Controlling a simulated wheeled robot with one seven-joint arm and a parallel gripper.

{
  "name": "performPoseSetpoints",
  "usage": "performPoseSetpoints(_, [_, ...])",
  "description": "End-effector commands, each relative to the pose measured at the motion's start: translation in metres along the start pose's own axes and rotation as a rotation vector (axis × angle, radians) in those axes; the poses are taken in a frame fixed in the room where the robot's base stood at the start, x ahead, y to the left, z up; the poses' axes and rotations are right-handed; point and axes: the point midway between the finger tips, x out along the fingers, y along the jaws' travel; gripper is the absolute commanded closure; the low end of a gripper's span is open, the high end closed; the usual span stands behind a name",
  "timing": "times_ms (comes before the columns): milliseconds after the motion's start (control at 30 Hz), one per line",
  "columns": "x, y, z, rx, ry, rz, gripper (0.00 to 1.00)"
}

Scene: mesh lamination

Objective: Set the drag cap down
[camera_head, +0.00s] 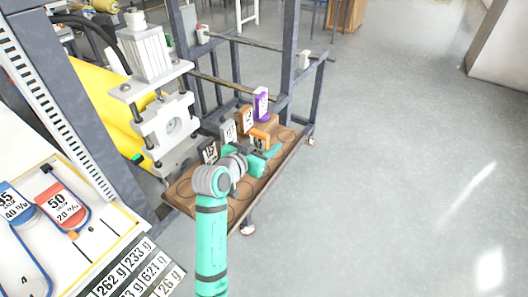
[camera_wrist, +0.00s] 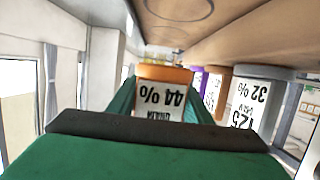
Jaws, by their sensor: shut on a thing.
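My gripper (camera_head: 262,153) is over the brown board (camera_head: 238,211) on the cart, shut on an orange cap (camera_head: 261,134) with a white label. In the wrist view the picture is upside down, and the orange cap (camera_wrist: 165,74) sits between the green fingers with its "44 %" label showing. I cannot tell whether its underside touches the board. Beside it stand a purple cap (camera_head: 261,104), a brown cap (camera_head: 245,119), a grey cap (camera_head: 229,133) and a dark cap (camera_head: 208,151), all with white labels. Dark ring outlines mark the board.
A metal frame (camera_head: 290,60) rises behind the board. A grey and white machine (camera_head: 165,125) with a yellow roller (camera_head: 100,95) stands to the left. At lower left, a white tray (camera_head: 112,222) holds red and blue tags, near a dark strip of gram labels. Open floor lies right.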

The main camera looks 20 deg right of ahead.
Motion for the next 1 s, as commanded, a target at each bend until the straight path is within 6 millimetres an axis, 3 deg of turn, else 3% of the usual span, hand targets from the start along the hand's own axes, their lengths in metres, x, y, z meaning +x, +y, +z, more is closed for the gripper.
performPoseSetpoints(333, [0.012, -0.005, 0.032, -0.001, 0.001, -0.004, 0.93])
performPoseSetpoints(1000, [0.015, -0.005, 0.043, -0.001, 0.001, -0.003, 0.93])
